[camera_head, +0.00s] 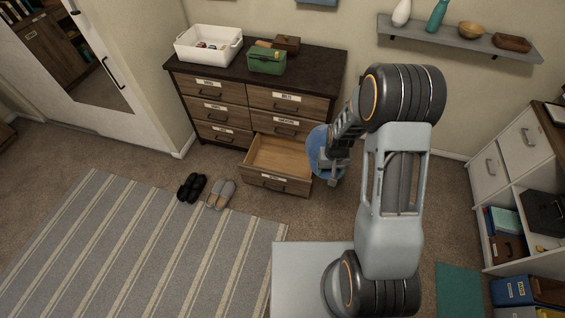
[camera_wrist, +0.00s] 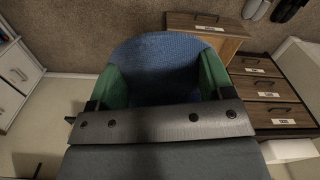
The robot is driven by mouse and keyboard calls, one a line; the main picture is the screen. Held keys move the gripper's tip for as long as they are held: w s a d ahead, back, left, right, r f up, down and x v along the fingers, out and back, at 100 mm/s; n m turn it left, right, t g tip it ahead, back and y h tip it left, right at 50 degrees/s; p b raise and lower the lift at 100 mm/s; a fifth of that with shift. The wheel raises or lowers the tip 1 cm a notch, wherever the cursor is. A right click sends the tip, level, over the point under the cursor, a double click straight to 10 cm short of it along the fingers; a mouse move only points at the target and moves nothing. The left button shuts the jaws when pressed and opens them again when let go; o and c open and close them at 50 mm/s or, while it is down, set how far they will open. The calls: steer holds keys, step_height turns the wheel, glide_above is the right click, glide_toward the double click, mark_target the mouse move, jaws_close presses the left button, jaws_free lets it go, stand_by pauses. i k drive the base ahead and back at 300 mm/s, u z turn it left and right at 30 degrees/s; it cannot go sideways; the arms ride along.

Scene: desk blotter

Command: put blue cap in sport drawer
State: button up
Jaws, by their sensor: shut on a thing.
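The blue cap (camera_head: 317,146) is held by my gripper (camera_head: 332,168), in the air just right of the open drawer. In the wrist view the cap (camera_wrist: 160,55) fills the space between the green finger pads of my gripper (camera_wrist: 160,78), which is shut on it. The bottom right drawer (camera_head: 282,155) of the dresser is pulled out and looks empty. Its front label is too small to read. The drawer also shows beyond the cap in the wrist view (camera_wrist: 232,45). My gripper and arm hide part of the cap in the head view.
The other dresser drawers (camera_head: 208,90) are closed. A white bin (camera_head: 208,46) and a green box (camera_head: 267,62) stand on top. Dark shoes (camera_head: 191,187) and grey slippers (camera_head: 221,194) lie left of the open drawer. Shelving (camera_head: 510,170) stands at the right.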

mark_target(274, 168)
steer(key=z, duration=1.15)
steer(key=i, duration=2.5)
steer(key=u, duration=3.85)
steer(key=i, duration=0.5)
steer(key=u, duration=0.05)
